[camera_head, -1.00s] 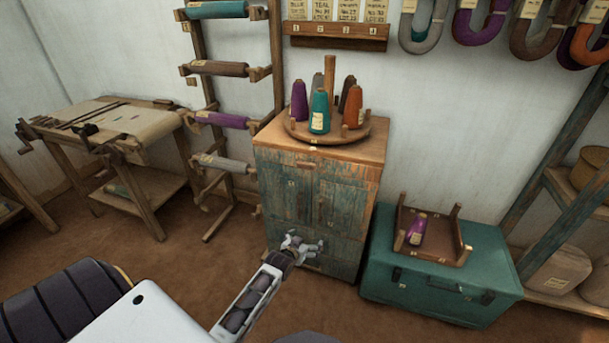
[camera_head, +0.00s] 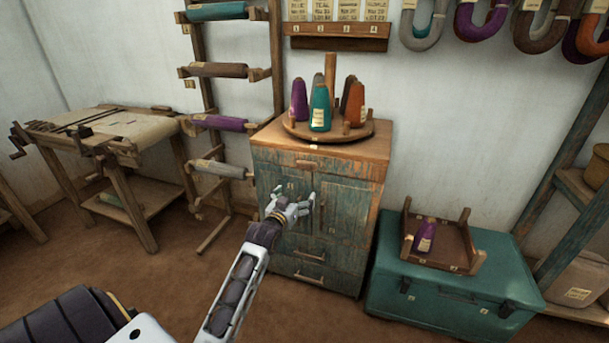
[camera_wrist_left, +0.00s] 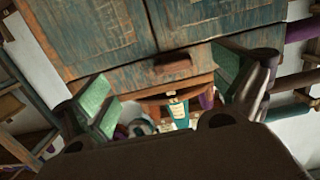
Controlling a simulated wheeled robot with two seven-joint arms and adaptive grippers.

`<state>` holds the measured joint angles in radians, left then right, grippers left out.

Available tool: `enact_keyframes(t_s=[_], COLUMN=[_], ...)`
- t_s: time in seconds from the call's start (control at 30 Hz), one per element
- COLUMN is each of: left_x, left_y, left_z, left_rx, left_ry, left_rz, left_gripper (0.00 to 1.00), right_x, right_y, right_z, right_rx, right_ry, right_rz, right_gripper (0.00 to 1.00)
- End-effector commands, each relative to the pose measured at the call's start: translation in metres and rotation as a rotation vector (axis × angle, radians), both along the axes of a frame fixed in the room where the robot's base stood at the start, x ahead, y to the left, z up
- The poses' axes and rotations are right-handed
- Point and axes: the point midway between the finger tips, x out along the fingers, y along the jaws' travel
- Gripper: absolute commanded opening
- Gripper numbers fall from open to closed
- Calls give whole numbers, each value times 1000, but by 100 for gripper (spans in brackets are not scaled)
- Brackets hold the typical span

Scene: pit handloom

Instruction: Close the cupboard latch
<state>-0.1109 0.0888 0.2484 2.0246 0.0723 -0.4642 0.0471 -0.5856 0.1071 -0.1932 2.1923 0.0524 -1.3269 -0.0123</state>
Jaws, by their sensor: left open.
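The cupboard (camera_head: 352,215) is a worn blue-green wooden cabinet with two doors and drawers. Its doors look flush with the front. My left gripper (camera_head: 307,207) is in front of the doors, near the middle seam, and hides part of them. I cannot make out the latch; it may be behind the gripper. In the left wrist view the picture is upside down, with the doors (camera_wrist_left: 90,30) at the top. There the green-padded fingers of the left gripper (camera_wrist_left: 162,80) are spread apart with nothing between them. Whether they touch the cupboard I cannot tell. My right gripper is not in view.
A round rack (camera_head: 340,134) of yarn cones stands on the cupboard. A green chest (camera_head: 400,295) with a wooden tray (camera_head: 463,263) is close at the right. A roller rack (camera_head: 275,60) and a loom table (camera_head: 150,190) are at the left. Brown floor lies open in front.

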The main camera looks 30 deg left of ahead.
Motion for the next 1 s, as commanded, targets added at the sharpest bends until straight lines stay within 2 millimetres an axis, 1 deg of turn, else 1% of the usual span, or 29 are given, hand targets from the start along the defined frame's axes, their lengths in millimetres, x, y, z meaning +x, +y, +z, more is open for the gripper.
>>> enact_keyframes(t_s=[0.03, 0.2, 0.37, 0.77, 1.0], left_x=[-2, -9, -12, -12, -7], left_y=[2, 7, 9, 9, 10], left_z=[5, 28, 39, 42, 41], left_rx=[4, 12, 17, 17, 17], left_ry=[-22, -73, -96, -98, -99], left_rz=[4, 14, 19, 19, 19], left_gripper=[96, 96, 96, 96, 96], right_x=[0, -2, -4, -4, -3], right_y=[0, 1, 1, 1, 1], right_z=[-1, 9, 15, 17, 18], right_rx=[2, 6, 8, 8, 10], right_ry=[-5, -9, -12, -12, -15], right_rz=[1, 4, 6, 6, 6], right_gripper=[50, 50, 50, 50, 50])
